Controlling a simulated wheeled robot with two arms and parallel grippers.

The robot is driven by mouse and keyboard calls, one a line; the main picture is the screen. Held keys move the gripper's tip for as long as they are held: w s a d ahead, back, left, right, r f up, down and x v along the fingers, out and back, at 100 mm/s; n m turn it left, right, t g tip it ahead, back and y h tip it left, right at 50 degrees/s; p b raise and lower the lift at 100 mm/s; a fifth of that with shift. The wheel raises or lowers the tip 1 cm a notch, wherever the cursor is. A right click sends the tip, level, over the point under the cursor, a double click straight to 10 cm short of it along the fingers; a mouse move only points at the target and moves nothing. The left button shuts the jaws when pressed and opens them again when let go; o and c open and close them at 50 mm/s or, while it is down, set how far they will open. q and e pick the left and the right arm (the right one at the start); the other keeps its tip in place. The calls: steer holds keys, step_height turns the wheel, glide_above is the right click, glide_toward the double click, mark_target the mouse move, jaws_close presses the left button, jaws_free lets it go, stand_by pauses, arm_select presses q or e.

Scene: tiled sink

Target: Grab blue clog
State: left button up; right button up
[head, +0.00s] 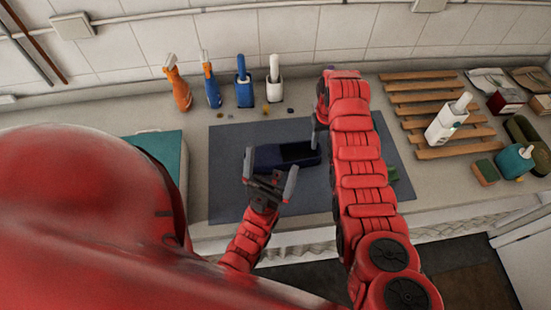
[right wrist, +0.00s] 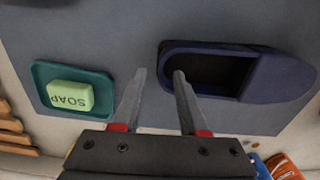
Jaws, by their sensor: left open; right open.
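The dark blue clog (head: 268,157) lies on the grey mat (head: 228,195) in the head view, its dark opening toward the right. In the right wrist view the clog (right wrist: 285,78) is at the right, opening to the left. My left gripper (head: 271,168) is open and empty, its fingers in front of the clog's near-left side; contact cannot be told. My right gripper (right wrist: 159,73) is open and empty; in the right wrist view one finger overlaps the clog's open end and the other is outside it. In the head view its arm mostly hides it.
Green soap (right wrist: 70,96) in a teal dish (right wrist: 45,75) is beside the clog in the right wrist view. Bottles, including an orange one (head: 178,88), stand behind the mat. A wooden rack (head: 415,98) with a white bottle (head: 447,122) is at the right.

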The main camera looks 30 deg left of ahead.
mark_target(320, 148)
step_height(320, 148, down, 4)
steer(key=shift+r+b, duration=0.2)
steer(key=shift+b, duration=0.4)
jaws_close()
stand_by(0.9)
